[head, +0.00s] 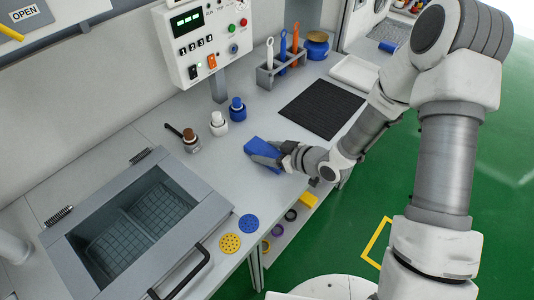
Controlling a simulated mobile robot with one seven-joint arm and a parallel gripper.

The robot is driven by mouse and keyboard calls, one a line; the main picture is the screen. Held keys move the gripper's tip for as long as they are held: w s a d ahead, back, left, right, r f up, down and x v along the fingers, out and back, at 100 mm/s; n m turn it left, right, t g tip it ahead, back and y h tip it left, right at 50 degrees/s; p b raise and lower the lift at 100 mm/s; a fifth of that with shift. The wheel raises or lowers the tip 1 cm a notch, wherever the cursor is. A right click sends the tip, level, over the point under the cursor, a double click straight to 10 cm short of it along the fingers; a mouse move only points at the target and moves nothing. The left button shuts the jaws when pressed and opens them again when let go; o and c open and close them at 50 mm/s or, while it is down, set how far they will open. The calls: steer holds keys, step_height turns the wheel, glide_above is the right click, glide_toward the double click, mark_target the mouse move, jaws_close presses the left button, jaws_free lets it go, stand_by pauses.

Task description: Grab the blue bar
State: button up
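The blue bar (261,150) is a solid blue block over the grey worktop, left of the black mat. My gripper (282,154) comes in from the right and meets the bar's right end, with its dark fingers against or beside it. The fingers are small and partly hidden by the bar, so I cannot tell whether they are shut on it. I also cannot tell whether the bar rests on the worktop or is held just above it.
A black ribbed mat (322,108) lies behind my gripper. Small bottles with a white cap (218,123) and a blue cap (237,109) stand to the left. An open basin (137,228) and yellow (230,243) and blue (248,223) discs are nearer the front.

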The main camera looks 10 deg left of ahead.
steer(key=c, duration=0.7)
